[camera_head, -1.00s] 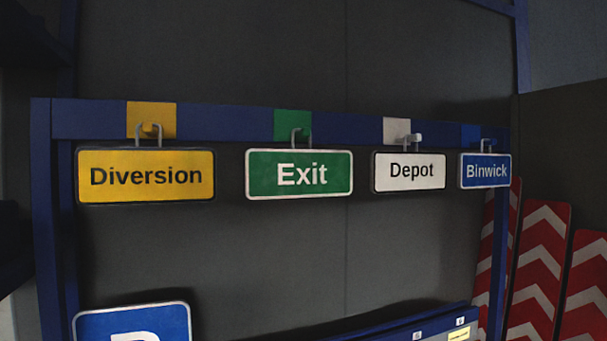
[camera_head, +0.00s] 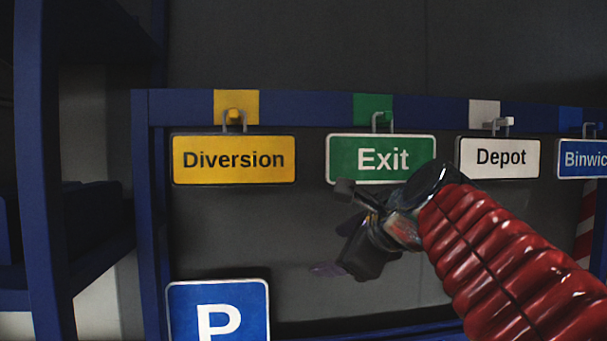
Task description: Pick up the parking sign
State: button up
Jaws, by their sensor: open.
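The parking sign (camera_head: 242,312) is a blue square with a white border and a white P. It stands at the lower left of the head view, with its bottom cut off by the frame edge. My gripper (camera_head: 335,228) is at the end of my red ribbed arm, to the right of the parking sign and higher in the picture. It is open, apart from the sign, and appears to hold nothing. It is dark and partly turned away, so its fingers are hard to make out.
A blue rail (camera_head: 310,108) carries hanging signs: yellow Diversion (camera_head: 234,159), green Exit (camera_head: 345,150), white Depot (camera_head: 499,158) and blue Binwick (camera_head: 583,159). My arm overlaps the Exit sign's lower edge in the picture. A blue shelf post (camera_head: 42,160) stands at left. Red-white boards (camera_head: 585,230) show at right.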

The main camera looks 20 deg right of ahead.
jog(key=s+d+r+m+t+h, duration=0.1)
jog(key=d+r+m, duration=0.5)
jog(key=r, duration=0.6)
jog(key=s+d+r+m+t+h, duration=0.2)
jog(key=d+r+m, duration=0.4)
jog(key=r, duration=0.6)
jog(key=shift+s+d+t+h, duration=0.25)
jog(key=shift+d+t+h, duration=0.45)
jog(key=shift+t, duration=0.3)
